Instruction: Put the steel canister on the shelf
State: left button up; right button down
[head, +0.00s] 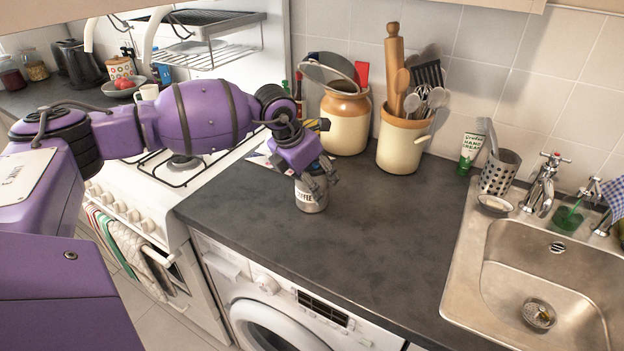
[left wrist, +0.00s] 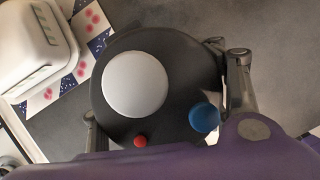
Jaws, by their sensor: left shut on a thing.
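The steel canister (head: 311,198), with COFFEE lettering, stands upright on the dark counter near its front edge. My left gripper (head: 319,181) reaches down from above and is shut on the canister, its fingers around the upper part. The gripper hides the canister's top in the head view. In the left wrist view, the fingers of my left gripper (left wrist: 165,105) lie either side of a dark round shape with a pale disc; I cannot tell if this is the lid. A wire rack shelf (head: 205,58) is on the wall above the cooker. My right gripper is not in view.
A brown-and-cream jar (head: 345,122) and a utensil crock (head: 401,145) stand behind the canister. The cooker (head: 170,195) is to the left, the sink (head: 545,280) to the right. Hand cream (head: 468,152) stands by the wall. The counter right of the canister is clear.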

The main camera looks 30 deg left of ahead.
pick_arm(q)
jog(key=o, duration=2)
jog(key=shift+f, duration=0.1)
